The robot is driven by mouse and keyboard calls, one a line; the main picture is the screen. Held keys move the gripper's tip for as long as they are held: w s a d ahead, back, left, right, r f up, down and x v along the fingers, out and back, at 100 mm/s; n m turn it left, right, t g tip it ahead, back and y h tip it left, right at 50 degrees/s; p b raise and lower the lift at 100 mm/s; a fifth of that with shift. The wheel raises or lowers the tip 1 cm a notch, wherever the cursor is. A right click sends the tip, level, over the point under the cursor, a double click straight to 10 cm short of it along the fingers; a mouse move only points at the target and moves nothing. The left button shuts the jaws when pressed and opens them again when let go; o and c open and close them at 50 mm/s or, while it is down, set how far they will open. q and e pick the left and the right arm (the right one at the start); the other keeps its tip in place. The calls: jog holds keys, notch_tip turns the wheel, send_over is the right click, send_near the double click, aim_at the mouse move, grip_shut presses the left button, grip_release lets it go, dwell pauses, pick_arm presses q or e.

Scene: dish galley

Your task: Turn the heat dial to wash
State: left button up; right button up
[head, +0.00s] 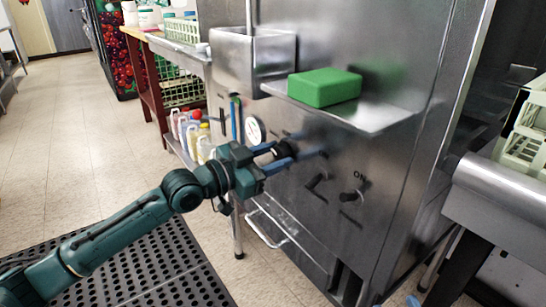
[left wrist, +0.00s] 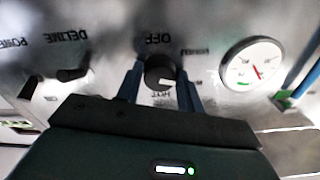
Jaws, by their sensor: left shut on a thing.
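The heat dial (head: 281,148) is a small black knob on the steel machine's front panel. That view is inverted, with "OFF" above the knob; the smaller side labels are too blurred to read. My left gripper (head: 279,154) has its blue fingers on either side of the knob and is shut on it. Its fingers also show in the left wrist view (left wrist: 160,78). Two small blue bits at the head view's bottom edge may be my right gripper's fingertips.
A white round gauge (head: 254,130) sits beside the dial. Two more black knobs (head: 349,196) are to its right. A green block (head: 325,87) lies on the steel ledge (head: 375,118) above. A handle (head: 268,232) sticks out below. Bottles (head: 190,130) stand at left.

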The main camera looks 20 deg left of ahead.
pick_arm(q)
jog(key=shift+m, duration=0.7)
jog(key=shift+m+p, duration=0.4)
jog(key=shift+m, duration=0.1)
pick_arm(e)
jog(key=shift+s+d+f+h, duration=0.1)
jog(key=shift+d+f+h, duration=0.2)
jog(key=shift+f, duration=0.15)
jog(key=shift+a, duration=0.1)
pick_arm(q)
jog(key=o, duration=1)
pick_arm(e)
jog(key=shift+r, duration=0.1)
